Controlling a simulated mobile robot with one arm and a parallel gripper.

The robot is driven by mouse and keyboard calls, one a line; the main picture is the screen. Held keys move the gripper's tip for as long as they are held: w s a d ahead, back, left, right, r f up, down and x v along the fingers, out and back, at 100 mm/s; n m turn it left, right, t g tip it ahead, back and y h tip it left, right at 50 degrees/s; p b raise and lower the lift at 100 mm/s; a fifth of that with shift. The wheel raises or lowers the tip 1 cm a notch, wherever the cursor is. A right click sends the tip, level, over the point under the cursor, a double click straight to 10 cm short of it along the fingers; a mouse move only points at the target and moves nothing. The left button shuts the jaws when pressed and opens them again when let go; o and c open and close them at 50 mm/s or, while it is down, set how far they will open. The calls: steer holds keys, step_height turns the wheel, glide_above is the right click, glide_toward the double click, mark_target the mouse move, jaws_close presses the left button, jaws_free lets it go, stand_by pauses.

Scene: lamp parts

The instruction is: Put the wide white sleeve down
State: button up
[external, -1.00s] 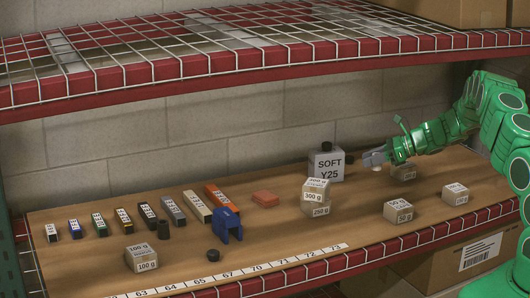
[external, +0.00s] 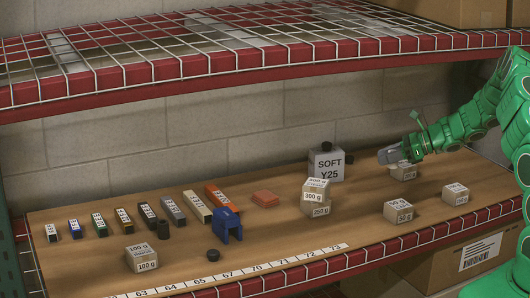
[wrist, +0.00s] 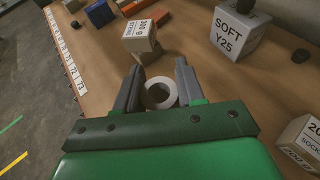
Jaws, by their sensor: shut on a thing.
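The wide white sleeve (wrist: 147,97) is a short white ring seen end-on in the wrist view, with its dark round opening facing the camera. My gripper (wrist: 160,90) is shut on it, one grey finger on each side. In the external view my gripper (external: 381,156) is at the right part of the shelf, above the board. The sleeve cannot be made out there, and its height above the board is hard to tell.
A stacked pair of boxes (external: 316,190) and a grey SOFT Y25 block (external: 326,166) stand to the left. A small box (external: 403,171) is close under my gripper. More boxes (external: 398,211) stand in front. Several coloured bars (external: 172,210) lie at left.

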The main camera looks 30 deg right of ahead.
steer(key=w+f, duration=0.3)
steer(key=w, duration=0.4)
steer(key=n+g+y, duration=0.1)
glide_above(291, 196)
step_height(291, 196, down, 3)
steer(key=shift+g, duration=0.3)
steer(key=shift+w+f, duration=0.1)
steer(key=shift+f, duration=3.3)
steer(key=o, duration=1)
steer(key=shift+f, duration=0.1)
steer(key=shift+o, duration=0.2)
